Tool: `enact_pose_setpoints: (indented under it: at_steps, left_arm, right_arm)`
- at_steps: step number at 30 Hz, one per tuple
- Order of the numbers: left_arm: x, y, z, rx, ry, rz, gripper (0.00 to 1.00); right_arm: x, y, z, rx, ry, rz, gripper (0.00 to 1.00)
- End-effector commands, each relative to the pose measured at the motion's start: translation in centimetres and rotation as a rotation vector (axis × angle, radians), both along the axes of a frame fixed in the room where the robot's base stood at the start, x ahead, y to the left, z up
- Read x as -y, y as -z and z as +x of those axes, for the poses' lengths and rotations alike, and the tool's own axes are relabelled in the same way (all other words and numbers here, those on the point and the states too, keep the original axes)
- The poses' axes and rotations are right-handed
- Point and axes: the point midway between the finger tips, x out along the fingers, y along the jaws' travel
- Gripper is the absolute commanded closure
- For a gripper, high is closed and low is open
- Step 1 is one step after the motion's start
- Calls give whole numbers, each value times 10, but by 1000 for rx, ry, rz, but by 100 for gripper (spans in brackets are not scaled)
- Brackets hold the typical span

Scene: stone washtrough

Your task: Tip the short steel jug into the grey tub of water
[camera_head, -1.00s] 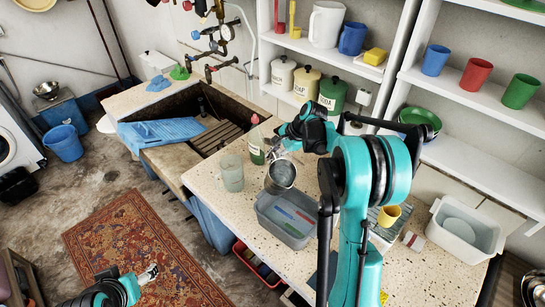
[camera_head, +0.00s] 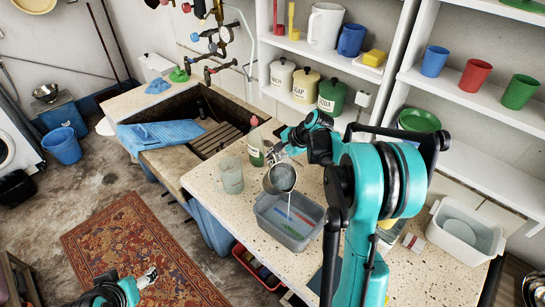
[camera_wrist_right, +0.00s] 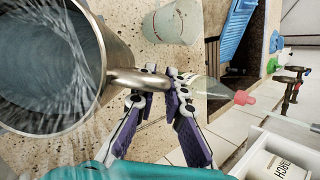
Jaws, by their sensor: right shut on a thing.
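The short steel jug (camera_head: 281,178) is tilted above the back edge of the grey tub (camera_head: 262,213). A thin pale stream runs from its mouth down into the tub. Red, green and blue strips show in the tub. My right gripper (camera_head: 274,156) is shut on the jug's handle; in the right wrist view the fingers (camera_wrist_right: 160,82) meet on the handle and the jug (camera_wrist_right: 112,60) shows its wide mouth at the left. My left gripper (camera_head: 150,274) is at the bottom left, over the floor, far from the jug; its finger gap is too small to read.
A clear cup (camera_head: 231,175) stands left of the jug, and a green bottle with a pink cap (camera_head: 256,152) behind it. A white basin (camera_head: 465,234) sits at the counter's right. A stone sink (camera_head: 205,125) lies at the left; shelves stand behind.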

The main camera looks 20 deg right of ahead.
Motion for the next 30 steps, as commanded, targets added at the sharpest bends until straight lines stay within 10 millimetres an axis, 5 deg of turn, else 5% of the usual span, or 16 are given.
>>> enact_pose_setpoints:
  at_steps: [11, 30]
  left_arm:
    - [0, 11, 0, 0, 0, 0, 31]
    - [0, 10, 0, 0, 0, 0, 31]
  right_arm:
    - [0, -8, -11, 162, 1, -4, 100]
    - [0, -10, -11, 168, 0, -5, 100]
